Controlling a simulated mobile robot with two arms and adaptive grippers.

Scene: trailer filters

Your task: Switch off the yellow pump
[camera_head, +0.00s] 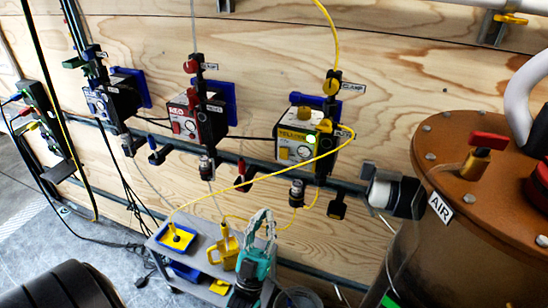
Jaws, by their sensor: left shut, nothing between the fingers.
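The yellow pump (294,133) is mounted on the plywood wall, right of the red pump. A small green light glows on its front, beside a round dial and a white label. Its switch is too small to make out. A yellow hose runs down from its right side. My left gripper (264,214) has a teal body and pale fingers pointing up. It is shut and empty, below the yellow pump in the picture and apart from it, in front of the grey cart. My right gripper is not in view.
The red pump (195,117) and blue pump (117,97) hang further left. The grey cart (201,243) below holds a blue-yellow tray (177,237) and a yellow jug (224,252). An orange-lidded tank (455,150) stands at the right. Yellow hose crosses below the yellow pump.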

